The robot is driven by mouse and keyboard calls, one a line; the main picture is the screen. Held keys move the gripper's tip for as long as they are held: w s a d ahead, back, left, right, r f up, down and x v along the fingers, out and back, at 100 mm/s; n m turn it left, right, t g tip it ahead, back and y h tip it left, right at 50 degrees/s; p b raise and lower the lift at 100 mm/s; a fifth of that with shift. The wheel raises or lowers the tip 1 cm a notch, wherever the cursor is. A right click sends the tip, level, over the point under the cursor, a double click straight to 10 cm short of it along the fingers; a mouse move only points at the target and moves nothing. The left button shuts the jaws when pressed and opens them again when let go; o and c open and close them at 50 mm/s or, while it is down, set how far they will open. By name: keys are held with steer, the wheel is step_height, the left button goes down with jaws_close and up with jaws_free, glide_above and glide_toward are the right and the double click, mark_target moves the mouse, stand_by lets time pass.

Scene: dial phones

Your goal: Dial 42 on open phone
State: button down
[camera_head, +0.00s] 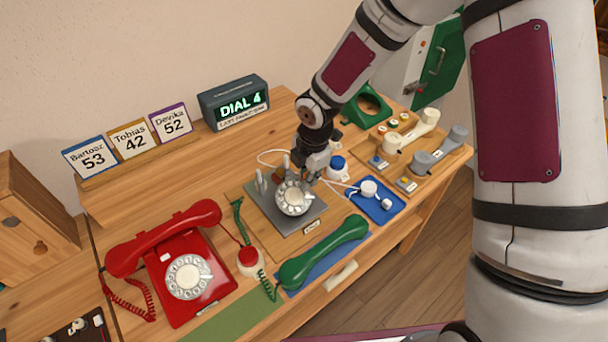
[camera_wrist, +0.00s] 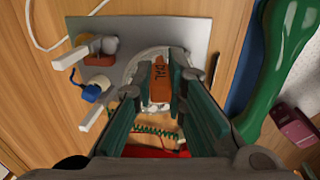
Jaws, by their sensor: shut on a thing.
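The open phone is a grey metal plate (camera_head: 311,214) with a bare pale rotary dial (camera_head: 293,198) and upright posts, in the middle of the table. My gripper (camera_head: 312,172) is over the back right of this dial, pointing down. In the wrist view, my gripper (camera_wrist: 170,80) is shut on an orange piece marked DIAL (camera_wrist: 160,82), over the pale dial (camera_wrist: 150,62). The fingers hide much of the dial, and I cannot tell which hole the piece is at. A dark display (camera_head: 236,103) at the back reads DIAL 4.
A red rotary phone (camera_head: 186,279) stands at the left front. A green handset (camera_head: 323,250) lies right in front of the open phone. A blue tray (camera_head: 375,208) and a wooden tray with handsets (camera_head: 416,150) are to the right. Name cards (camera_head: 128,140) stand behind; Tobias reads 42.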

steer(key=shift+s+d, duration=0.15)
steer(key=shift+s+d+f, duration=0.15)
steer(key=shift+s+f, duration=0.1)
steer(key=shift+s, duration=0.2)
steer(key=shift+s+d+r+p, duration=0.1)
steer(key=shift+s+r+p, duration=0.05)
steer(key=shift+r+p, duration=0.25)
steer(key=shift+s+d+r+p, duration=0.1)
steer(key=shift+s+r+p, duration=0.05)
steer(key=shift+r+p, duration=0.25)
step_height(320, 180, up, 6)
steer(key=s+d+p, duration=0.1)
steer(key=s+p, duration=0.1)
steer(key=p, duration=0.2)
steer(key=shift+s+d+r, duration=0.15)
steer(key=shift+d+r, duration=0.05)
steer(key=shift+d, duration=0.1)
